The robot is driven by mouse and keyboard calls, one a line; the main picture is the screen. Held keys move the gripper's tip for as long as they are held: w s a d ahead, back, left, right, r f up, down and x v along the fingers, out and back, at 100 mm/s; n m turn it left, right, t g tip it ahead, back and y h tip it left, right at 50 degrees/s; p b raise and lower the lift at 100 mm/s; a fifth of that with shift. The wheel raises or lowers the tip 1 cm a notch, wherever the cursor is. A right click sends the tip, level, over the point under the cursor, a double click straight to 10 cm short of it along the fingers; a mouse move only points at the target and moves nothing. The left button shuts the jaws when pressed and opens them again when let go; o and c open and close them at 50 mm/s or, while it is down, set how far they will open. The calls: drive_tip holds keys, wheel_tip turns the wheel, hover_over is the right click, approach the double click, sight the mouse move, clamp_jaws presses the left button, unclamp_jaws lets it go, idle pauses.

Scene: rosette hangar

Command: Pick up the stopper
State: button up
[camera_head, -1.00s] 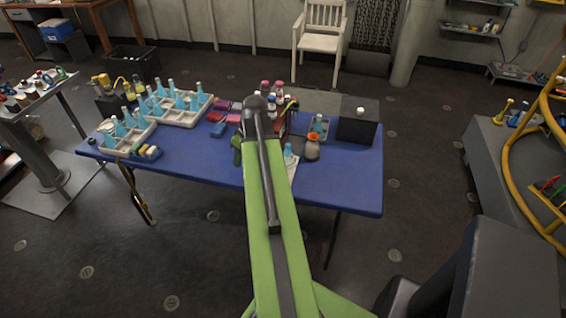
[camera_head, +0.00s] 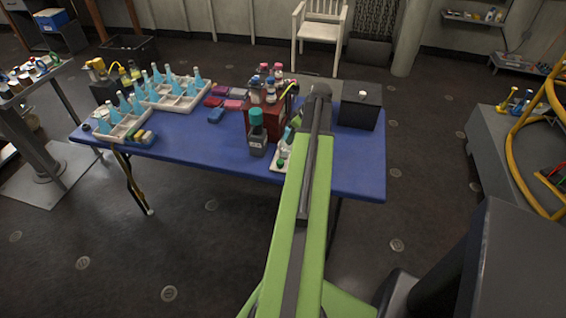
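I cannot tell for sure which thing is the stopper. A grey bottle with a teal top (camera_head: 256,117) stands near the front of the blue table (camera_head: 225,161). A small green piece (camera_head: 280,163) lies on a white tray (camera_head: 276,168) beside my arm, partly hidden by it. A small white piece (camera_head: 363,93) sits on top of a dark box (camera_head: 358,114) at the table's right. My green arm reaches over the table's right half. Its far end bends down behind itself, so my gripper is hidden and its fingers do not show.
A red rack (camera_head: 262,120) with several small bottles stands left of my arm. White crates (camera_head: 181,102) of blue bottles fill the table's left end. The table's front middle is clear. A white chair (camera_head: 320,25) stands behind; a yellow-railed grey platform (camera_head: 488,150) is at right.

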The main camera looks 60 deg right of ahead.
sight(285, 150)
drive_tip(key=b+x, duration=0.2)
drive_tip(key=x, duration=0.2)
drive_tip(key=shift+f, duration=0.2)
drive_tip(key=shift+f+b, duration=0.1)
drive_tip(key=shift+b, duration=0.25)
drive_tip(key=shift+w, duration=0.1)
drive_tip(key=b+x, duration=0.4)
drive_tip(key=x, duration=0.1)
drive_tip(key=shift+w+a+f+b, duration=0.1)
drive_tip(key=shift+a+b, duration=0.05)
drive_tip(key=shift+b, duration=0.25)
clamp_jaws()
